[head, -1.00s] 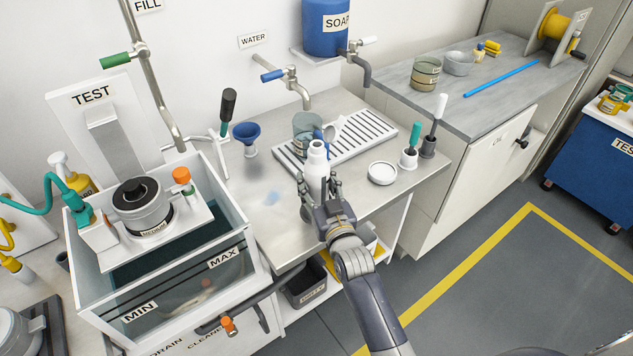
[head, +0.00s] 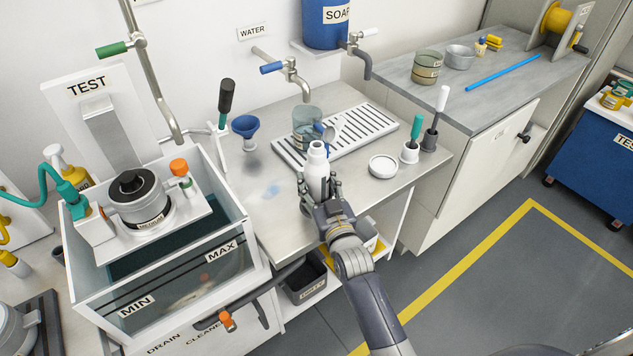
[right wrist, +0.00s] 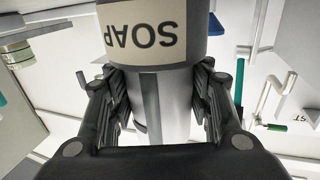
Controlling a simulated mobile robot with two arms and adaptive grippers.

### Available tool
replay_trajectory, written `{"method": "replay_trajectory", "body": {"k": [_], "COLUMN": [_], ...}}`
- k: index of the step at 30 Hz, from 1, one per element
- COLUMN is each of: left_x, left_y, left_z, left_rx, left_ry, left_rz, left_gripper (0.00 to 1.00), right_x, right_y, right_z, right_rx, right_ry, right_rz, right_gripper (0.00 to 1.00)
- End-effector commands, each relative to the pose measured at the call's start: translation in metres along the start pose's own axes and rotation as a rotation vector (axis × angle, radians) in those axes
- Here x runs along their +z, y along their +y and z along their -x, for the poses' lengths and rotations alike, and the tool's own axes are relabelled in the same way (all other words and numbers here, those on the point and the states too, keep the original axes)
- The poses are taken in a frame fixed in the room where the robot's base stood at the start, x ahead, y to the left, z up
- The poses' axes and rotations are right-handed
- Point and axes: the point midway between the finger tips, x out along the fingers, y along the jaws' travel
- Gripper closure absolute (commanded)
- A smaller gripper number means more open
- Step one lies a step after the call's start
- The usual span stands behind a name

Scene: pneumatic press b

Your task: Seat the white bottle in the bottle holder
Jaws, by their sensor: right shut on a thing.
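The white bottle (head: 317,170) stands upright in my right gripper (head: 319,190), over the front part of the steel counter in the head view. The gripper's fingers close on both sides of its body. In the right wrist view, the fingers of my right gripper (right wrist: 163,95) flank a pale grey-white body (right wrist: 165,110); an upside-down SOAP label shows above it. I cannot tell if the bottle's base touches anything, as the gripper hides it. I cannot clearly make out the bottle holder. My left gripper is not in view.
A slotted drain tray (head: 350,130) with a glass jar (head: 306,125) lies behind the bottle. A round white lid (head: 383,166) and two upright brushes stand to the right. A blue funnel (head: 245,127) and a water tank (head: 170,265) are left.

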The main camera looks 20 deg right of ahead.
Motion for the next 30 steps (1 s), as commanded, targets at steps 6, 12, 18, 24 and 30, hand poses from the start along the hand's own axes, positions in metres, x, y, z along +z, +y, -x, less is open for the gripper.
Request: {"method": "replay_trajectory", "body": {"k": [6, 12, 18, 24, 30], "left_x": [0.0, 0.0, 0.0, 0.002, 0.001], "left_y": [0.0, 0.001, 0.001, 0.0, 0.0], "left_z": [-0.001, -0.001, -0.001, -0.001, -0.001], "left_rx": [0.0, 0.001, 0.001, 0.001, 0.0], "left_ry": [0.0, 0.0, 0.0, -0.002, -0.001], "left_rz": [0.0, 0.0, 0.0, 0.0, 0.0], "left_gripper": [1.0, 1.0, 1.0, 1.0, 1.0], "right_x": [0.001, 0.002, 0.002, 0.003, 0.004], "right_y": [0.0, 0.0, 0.0, 0.0, 0.0], "right_z": [0.0, 0.0, 0.0, 0.002, 0.025], "right_rx": [0.0, 0.0, 0.0, 0.0, 0.0], "right_ry": [0.001, -0.001, 0.0, -0.003, -0.003], "right_rz": [0.0, 0.0, 0.0, 0.0, 0.0], "right_gripper": [0.82, 0.32, 0.29, 0.29, 0.29]}}
